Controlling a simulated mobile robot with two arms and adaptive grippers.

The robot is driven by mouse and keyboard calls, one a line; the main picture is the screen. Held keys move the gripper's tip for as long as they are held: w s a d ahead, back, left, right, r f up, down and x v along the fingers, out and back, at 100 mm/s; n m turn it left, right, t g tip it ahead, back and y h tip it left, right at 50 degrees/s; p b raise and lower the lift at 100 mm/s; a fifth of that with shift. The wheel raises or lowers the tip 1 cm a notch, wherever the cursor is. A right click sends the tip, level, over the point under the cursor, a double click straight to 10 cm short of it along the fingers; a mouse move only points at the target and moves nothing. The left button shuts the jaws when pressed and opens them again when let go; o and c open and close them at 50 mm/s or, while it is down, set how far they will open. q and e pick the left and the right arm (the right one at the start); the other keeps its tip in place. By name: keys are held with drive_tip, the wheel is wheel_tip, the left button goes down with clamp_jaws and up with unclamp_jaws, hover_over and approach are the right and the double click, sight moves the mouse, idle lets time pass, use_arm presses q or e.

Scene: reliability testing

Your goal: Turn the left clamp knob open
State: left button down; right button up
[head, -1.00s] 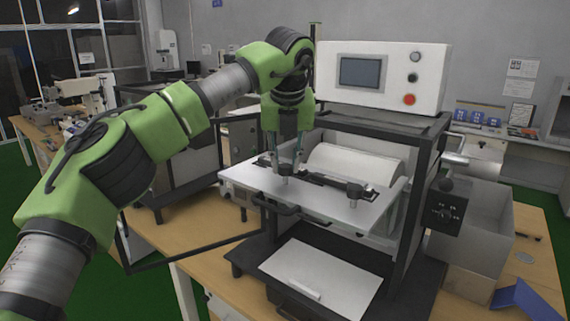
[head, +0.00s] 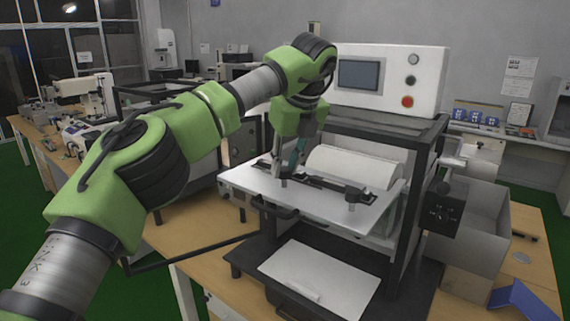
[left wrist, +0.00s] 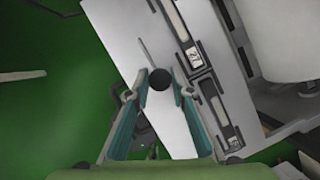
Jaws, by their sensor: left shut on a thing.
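The left clamp knob is a small dark round cap (left wrist: 160,79) between my left fingertips in the left wrist view. In the head view the knob (head: 284,182) stands at the left end of the black clamp bar on a white plate (head: 330,212). My left gripper (head: 287,166), also in the left wrist view (left wrist: 157,91), is tilted and shut on the knob. Its fingers partly hide the knob in the head view. The right clamp knob (head: 351,204) stands free on the same plate. My right gripper is not in view.
The plate sits in a black-framed machine with a white roller (head: 355,165) behind it and a white control box (head: 388,78) above. A black switch box (head: 440,213) and grey bin (head: 480,225) are at right. A lower tray (head: 320,280) lies in front.

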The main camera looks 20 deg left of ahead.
use_arm(q)
drive_tip(key=c, duration=1.8)
unclamp_jaws()
drive_tip(key=v, duration=1.2)
